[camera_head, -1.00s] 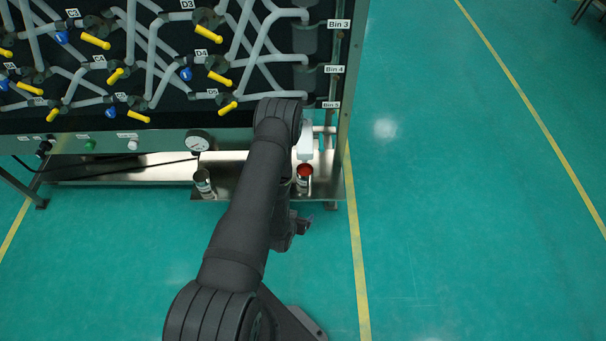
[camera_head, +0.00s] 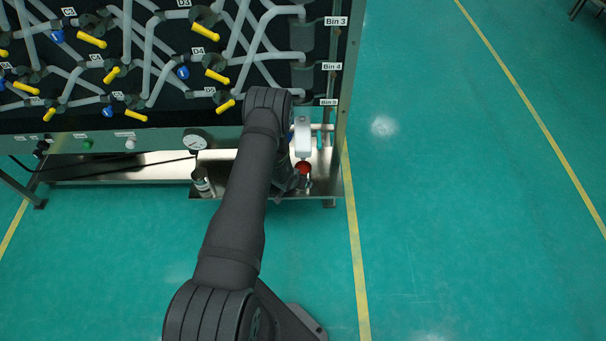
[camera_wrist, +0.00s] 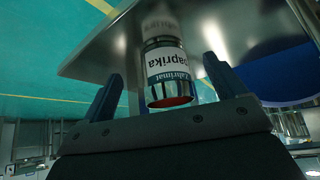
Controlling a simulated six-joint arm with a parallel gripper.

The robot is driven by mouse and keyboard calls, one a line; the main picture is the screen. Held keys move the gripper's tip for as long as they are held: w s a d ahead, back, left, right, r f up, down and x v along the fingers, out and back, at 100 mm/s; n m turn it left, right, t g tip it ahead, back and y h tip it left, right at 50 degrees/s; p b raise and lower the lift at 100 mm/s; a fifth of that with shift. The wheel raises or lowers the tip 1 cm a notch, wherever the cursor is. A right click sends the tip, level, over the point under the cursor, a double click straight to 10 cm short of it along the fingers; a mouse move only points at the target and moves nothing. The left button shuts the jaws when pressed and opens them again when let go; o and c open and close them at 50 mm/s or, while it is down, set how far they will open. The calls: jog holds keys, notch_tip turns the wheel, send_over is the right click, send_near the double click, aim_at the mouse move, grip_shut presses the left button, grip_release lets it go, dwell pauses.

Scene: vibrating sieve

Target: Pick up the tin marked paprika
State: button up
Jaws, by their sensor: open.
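The paprika tin (camera_head: 303,167) has a red top and stands near the right end of the steel shelf. In the wrist view the tin (camera_wrist: 167,73) appears upside down, with a white label reading "paprika", a metal band and the red top. My gripper (camera_wrist: 163,67) is open, with one dark finger on each side of the tin in the picture. I see no finger clearly touching it; the depth between fingers and tin is hard to judge. In the head view my arm hides most of the gripper, just left of the tin.
A second tin (camera_head: 202,182) stands further left on the steel shelf (camera_head: 235,188). A white part (camera_head: 303,138) hangs just behind the paprika tin. The sieve frame's right post (camera_head: 346,120) rises close by. A round blue surface (camera_wrist: 290,80) shows right in the wrist view.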

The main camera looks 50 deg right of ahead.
aim_at(305, 167)
jog(key=shift+w+d, duration=0.15)
jog(key=shift+d, duration=0.35)
jog(key=d, duration=0.1)
jog(key=w+d+f, duration=0.1)
jog(key=d, duration=0.1)
jog(key=shift+w+d+f, duration=0.2)
jog(key=shift+w+f, duration=0.05)
jog(key=shift+f, duration=0.05)
jog(key=shift+w+d+f, duration=0.15)
jog(key=shift+d+f, duration=0.2)
jog(key=shift+f, duration=0.15)
jog(key=c, duration=1.2)
jog(key=shift+o, duration=0.2)
jog(key=shift+r, duration=0.1)
